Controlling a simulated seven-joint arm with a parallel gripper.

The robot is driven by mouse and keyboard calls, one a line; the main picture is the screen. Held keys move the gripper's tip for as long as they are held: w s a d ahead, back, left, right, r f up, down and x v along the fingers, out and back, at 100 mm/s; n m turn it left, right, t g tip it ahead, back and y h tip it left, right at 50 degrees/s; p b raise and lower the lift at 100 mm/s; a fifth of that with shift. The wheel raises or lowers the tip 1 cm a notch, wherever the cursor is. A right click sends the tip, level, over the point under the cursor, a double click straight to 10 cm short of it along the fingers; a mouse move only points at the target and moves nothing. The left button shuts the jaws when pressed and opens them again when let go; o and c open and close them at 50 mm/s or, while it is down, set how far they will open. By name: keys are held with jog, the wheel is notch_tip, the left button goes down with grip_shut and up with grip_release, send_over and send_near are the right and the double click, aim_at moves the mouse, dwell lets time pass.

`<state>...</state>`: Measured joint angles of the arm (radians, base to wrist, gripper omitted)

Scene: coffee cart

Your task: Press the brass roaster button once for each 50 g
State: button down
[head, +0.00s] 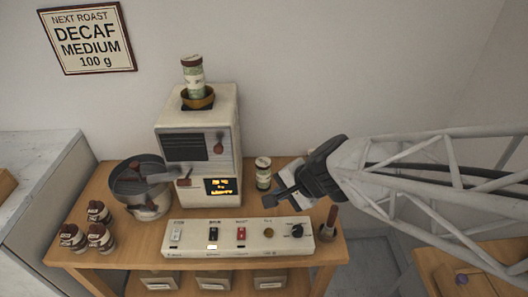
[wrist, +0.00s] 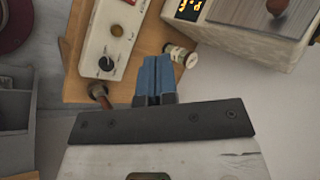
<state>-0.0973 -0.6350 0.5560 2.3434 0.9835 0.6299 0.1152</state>
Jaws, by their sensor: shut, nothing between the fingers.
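The brass button (head: 268,233) is round and sits on the white control panel (head: 185,250), between a red switch and a black knob (head: 297,231). It also shows in the wrist view (wrist: 117,30), upper left of the fingers. My gripper (head: 278,194) is shut and empty, above and behind the panel's right part, apart from the button. The wrist view shows its blue fingers together (wrist: 157,62). The roaster (head: 215,150) stands behind the panel with a lit orange display (head: 222,186), too small to read. A wall sign (head: 88,38) reads "NEXT ROAST DECAF MEDIUM 100 g".
A can (head: 263,173) stands just behind my gripper. A brush-like handle (head: 331,219) stands in a holder at the panel's right end. A round metal pan (head: 142,187) and several brown-and-white jars (head: 98,237) are at the left. A black switch (head: 214,234) has a lit white patch below it.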

jog(key=w+a+f+m+t, duration=0.1)
jog(key=w+a+f+m, duration=0.1)
jog(key=w+f+m, duration=0.3)
jog(key=m+t, duration=0.1)
jog(key=m, duration=0.4)
send_over(268, 233)
notch_tip(268, 233, down, 7)
jog(key=shift+f, duration=0.3)
jog(key=shift+f, duration=0.15)
jog(key=shift+f, duration=4.25)
jog(key=shift+f, duration=0.15)
jog(key=shift+f, duration=0.25)
